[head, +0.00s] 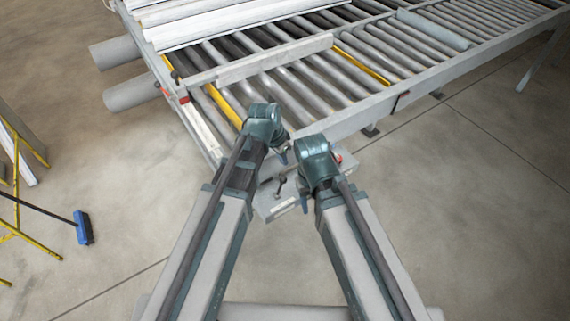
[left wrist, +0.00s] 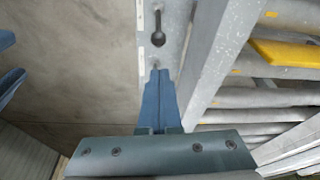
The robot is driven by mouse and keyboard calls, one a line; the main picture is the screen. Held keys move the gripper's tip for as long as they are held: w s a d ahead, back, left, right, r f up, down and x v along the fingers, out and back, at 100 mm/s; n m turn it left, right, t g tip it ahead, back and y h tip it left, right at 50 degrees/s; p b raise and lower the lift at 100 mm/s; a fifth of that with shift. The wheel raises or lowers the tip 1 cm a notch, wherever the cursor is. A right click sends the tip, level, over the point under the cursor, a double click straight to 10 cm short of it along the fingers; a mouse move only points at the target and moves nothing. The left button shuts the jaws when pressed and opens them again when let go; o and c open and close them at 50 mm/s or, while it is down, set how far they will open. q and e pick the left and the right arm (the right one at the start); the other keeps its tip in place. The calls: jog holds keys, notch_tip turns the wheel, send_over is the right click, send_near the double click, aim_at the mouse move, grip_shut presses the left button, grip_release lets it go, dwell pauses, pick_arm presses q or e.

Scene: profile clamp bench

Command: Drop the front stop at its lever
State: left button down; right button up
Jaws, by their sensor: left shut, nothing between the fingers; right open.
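A grey control box (head: 272,207) sits at the table's near corner, with a dark lever (head: 280,182) on top. In the left wrist view, a dark lever with a round knob (left wrist: 158,39) stands on a pale grey plate (left wrist: 172,18). My left gripper (head: 284,156) is above and beside the box; its blue fingers (left wrist: 159,73) are shut and empty, their tips short of the knob in the picture. My right gripper (head: 305,205) is open and small in view beside the box, mostly hidden by its wrist. I cannot make out for certain which part is the front stop.
A roller table (head: 355,126) fills the upper right, with a pale profile (head: 262,65) across its rollers and yellow strips (head: 362,63). A red button (head: 338,158) is by the right wrist.

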notch_tip(320, 180, down, 9)
jog(key=b, duration=0.9)
jog(key=shift+f, duration=0.15)
